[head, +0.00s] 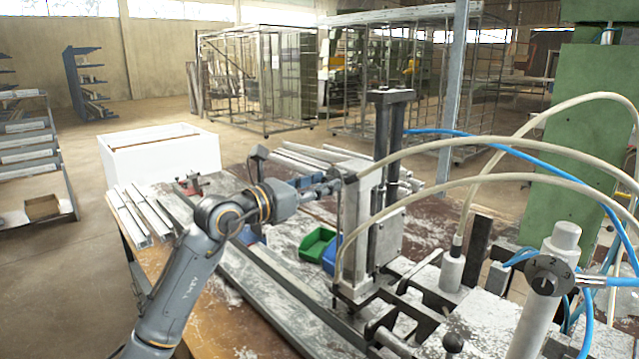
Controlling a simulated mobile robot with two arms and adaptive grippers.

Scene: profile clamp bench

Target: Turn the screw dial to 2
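A dark grey round dial (549,276) with the digits 1, 2 and 3 sits at the right, on a pale upright cylinder (541,318). A small silver fitting lies at its right side. I cannot tell which digit the dial is set to. My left gripper (333,187) is beside the upper body of the metal clamp press (357,225), well to the left of the dial. Its fingers are small and dark here; I cannot tell whether they are open or whether they touch the press. My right gripper is not in view.
Cream hoses (500,146) and blue hoses (560,157) arch over the right side near the dial. A black ball knob (453,342) stands at the front. A green bin (316,243) and metal profiles (135,217) lie on the bench. A white box (160,157) stands behind.

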